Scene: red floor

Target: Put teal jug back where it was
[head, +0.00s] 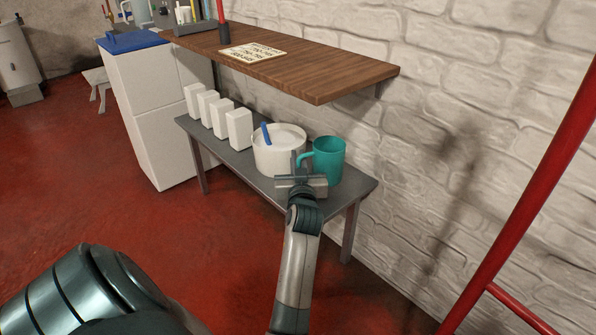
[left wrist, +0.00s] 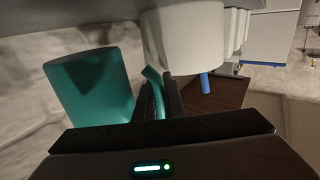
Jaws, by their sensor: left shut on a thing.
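The teal jug (head: 329,161) is upright at the right end of the low grey bench (head: 343,190), with its handle toward the left. My left gripper (head: 300,163) is shut on the jug's handle. In the left wrist view, the jug (left wrist: 92,92) is on the left and its handle (left wrist: 154,88) is between the dark fingers (left wrist: 165,100). I cannot tell whether the jug's base touches the bench or is just above it. My right gripper is not in view.
A white pot (head: 275,158) with a blue handle-like piece (head: 266,134) stands close left of the jug. Several white blocks (head: 222,120) line the bench farther left. A wooden shelf (head: 300,75) hangs above. A brick wall (head: 450,150) is behind. A red post (head: 545,170) rises at right.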

